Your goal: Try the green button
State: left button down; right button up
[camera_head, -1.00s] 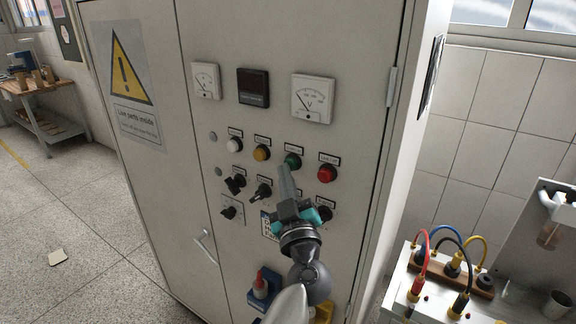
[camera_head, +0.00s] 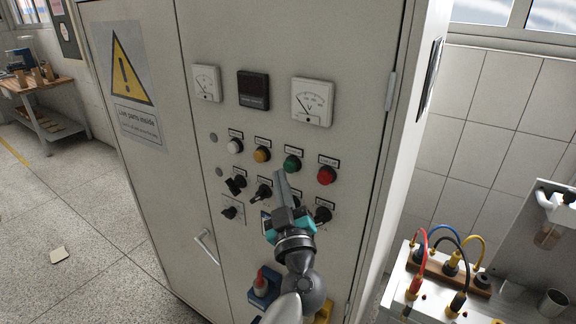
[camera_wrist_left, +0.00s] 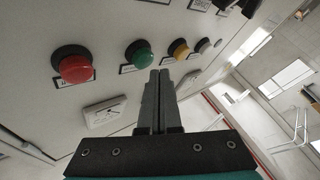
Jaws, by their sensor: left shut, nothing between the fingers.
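The green button (camera_head: 292,163) sits on the cabinet door between a yellow button (camera_head: 262,155) and a red button (camera_head: 326,175). My left gripper (camera_head: 279,173) is shut and empty, its fingertips just below and left of the green button in the head view. In the left wrist view the green button (camera_wrist_left: 138,53) stands just beyond the shut fingertips (camera_wrist_left: 158,74), slightly to their left. A small gap seems to lie between them; contact cannot be told for sure. My right gripper is not in view.
Black rotary knobs (camera_head: 264,192) sit below the buttons, close to my left gripper. Meters (camera_head: 312,101) are above. A door handle (camera_head: 205,246) sticks out at lower left. A bench with coloured cables (camera_head: 448,262) stands at the right.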

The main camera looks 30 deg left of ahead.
pick_arm(q)
jog(key=s+p, duration=0.2)
jog(key=s, duration=0.3)
jog(key=shift+a, duration=0.2)
dwell(0.9)
